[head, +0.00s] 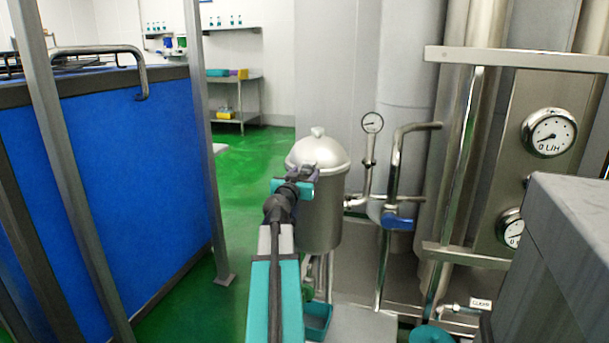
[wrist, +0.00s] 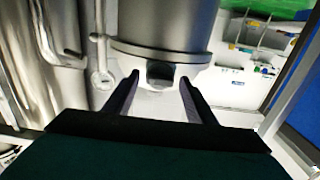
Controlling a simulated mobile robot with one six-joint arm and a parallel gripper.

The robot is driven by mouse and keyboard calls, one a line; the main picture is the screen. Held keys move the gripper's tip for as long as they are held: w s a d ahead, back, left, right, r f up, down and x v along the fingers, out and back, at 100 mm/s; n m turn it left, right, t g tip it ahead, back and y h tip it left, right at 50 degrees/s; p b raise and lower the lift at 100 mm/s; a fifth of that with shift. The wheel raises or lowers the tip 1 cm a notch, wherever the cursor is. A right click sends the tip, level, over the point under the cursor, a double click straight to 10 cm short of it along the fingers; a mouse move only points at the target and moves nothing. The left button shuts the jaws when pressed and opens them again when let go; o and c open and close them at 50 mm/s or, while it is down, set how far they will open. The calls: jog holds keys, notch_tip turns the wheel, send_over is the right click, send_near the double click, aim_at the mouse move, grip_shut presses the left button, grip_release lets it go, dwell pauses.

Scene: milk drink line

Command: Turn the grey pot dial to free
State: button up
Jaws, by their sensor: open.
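The grey pot (head: 322,218) with a domed, knobbed lid stands in the middle of the head view. It shows upside down in the wrist view (wrist: 165,22). A small dark grey block (wrist: 160,72) sits by the rim of its lid; it may be the dial, but I cannot read its setting. My gripper (wrist: 159,80) is open, with one finger on each side of this block in the picture. I cannot tell whether they touch it. In the head view my gripper (head: 303,176) is in front of the pot, and my wrist hides the block.
A pressure gauge (head: 372,122) and a bent pipe (head: 396,165) with a blue handle (head: 398,220) stand right of the pot. A steel panel with dials (head: 549,133) is further right. A blue barrier (head: 115,190) is at left, with green floor (head: 235,220) between.

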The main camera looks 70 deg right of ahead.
jog(key=shift+c, duration=0.5)
jog(key=c, duration=0.9)
jog(key=shift+o, duration=0.2)
jog(key=shift+n, duration=0.4)
jog(key=n, duration=0.3)
jog(key=shift+n+b, duration=0.35)
jog(key=shift+n, duration=0.05)
jog(key=n, duration=0.4)
jog(key=shift+p, duration=0.3)
jog(key=n+p, duration=0.1)
jog(key=n, duration=0.4)
jog(key=n+p, duration=0.2)
jog(key=n, duration=0.2)
jog(key=shift+n, duration=0.3)
